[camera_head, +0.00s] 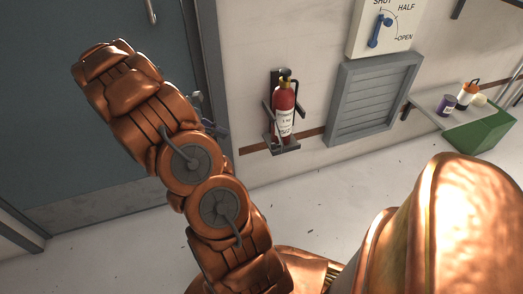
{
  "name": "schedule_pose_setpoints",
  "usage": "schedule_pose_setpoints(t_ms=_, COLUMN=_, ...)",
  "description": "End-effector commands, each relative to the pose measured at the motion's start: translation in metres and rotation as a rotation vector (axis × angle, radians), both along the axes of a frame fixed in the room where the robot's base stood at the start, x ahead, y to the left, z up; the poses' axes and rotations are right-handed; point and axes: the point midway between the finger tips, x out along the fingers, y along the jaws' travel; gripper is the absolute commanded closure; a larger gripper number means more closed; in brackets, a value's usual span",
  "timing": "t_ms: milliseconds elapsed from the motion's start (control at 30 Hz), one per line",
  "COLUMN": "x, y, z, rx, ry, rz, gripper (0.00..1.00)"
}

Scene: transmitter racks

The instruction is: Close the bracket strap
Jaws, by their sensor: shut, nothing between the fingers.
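A red fire extinguisher (284,100) stands upright in a dark grey wall bracket (284,147), left of the louvred vent. The bracket's strap (268,109) appears swung open: a dark arm sticks out at the extinguisher's left side, and another dark piece shows at its upper right. No band is seen across the front of the red body. My copper arm rises left of the extinguisher, apart from it in the picture. My gripper cannot be made out. A small grey-blue part peeks out behind the arm near the door frame, and I cannot tell what it is.
A grey louvred vent (375,97) is right of the extinguisher, below a dial panel (385,27) with a blue lever. A grey door (60,130) is left. The floor below the extinguisher is clear.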

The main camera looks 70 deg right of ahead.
Motion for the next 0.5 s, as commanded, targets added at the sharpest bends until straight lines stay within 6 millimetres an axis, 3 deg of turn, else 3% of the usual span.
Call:
schedule_pose_setpoints(t_ms=233, x=-0.012, y=-0.009, z=-0.013, rx=0.004, ry=0.012, rz=0.002, gripper=1.0)
schedule_pose_setpoints(t_ms=500, x=-0.048, y=-0.023, z=-0.036, rx=0.003, ry=0.012, rz=-0.002, gripper=1.0)
